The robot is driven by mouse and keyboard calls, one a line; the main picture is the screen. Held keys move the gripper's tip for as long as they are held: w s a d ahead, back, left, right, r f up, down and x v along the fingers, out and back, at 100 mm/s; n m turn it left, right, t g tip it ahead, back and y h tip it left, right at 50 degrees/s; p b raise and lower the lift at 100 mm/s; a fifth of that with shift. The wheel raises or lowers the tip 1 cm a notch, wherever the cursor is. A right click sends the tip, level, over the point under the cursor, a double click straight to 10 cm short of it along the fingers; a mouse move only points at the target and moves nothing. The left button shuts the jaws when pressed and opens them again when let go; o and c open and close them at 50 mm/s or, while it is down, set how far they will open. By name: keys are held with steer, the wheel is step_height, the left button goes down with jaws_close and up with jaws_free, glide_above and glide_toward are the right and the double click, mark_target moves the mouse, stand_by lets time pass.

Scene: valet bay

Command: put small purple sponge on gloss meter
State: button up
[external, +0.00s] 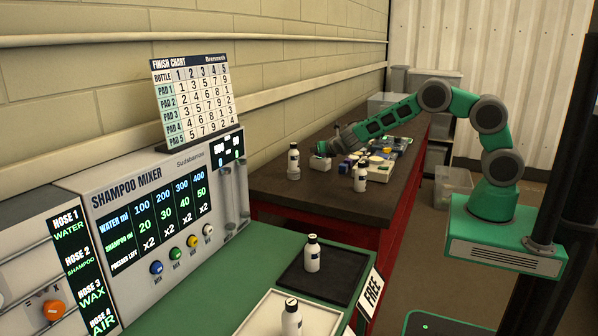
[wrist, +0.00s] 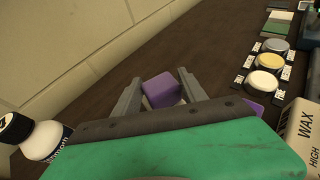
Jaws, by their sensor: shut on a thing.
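A small purple sponge (wrist: 161,90), shaped like a block, sits between the two fingers of my gripper (wrist: 160,92) in the wrist view. The gripper is shut on it, over the dark bench near the wall. In the external view my gripper (external: 333,146) is at the far end of my outstretched arm, and the sponge cannot be made out there. A second purple piece (wrist: 254,107) shows partly past the green hand at the right of the wrist view. I cannot tell for sure which thing is the gloss meter.
A white bottle with a black cap (wrist: 44,140) stands left of the gripper. A box marked WAX (wrist: 303,132) is at the right. Round pads or tins (wrist: 268,62) lie beyond it. More bottles (external: 360,178) stand on the bench (external: 300,200). Bare bench lies along the wall.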

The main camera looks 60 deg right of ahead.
steer(key=shift+f, duration=0.45)
steer(key=o, duration=1.3)
steer(key=shift+a+r, duration=0.15)
steer(key=shift+r, duration=0.05)
steer(key=b+v, duration=0.2)
steer(key=v, duration=0.9)
steer(key=shift+s+a, duration=0.2)
steer(key=shift+s, duration=0.15)
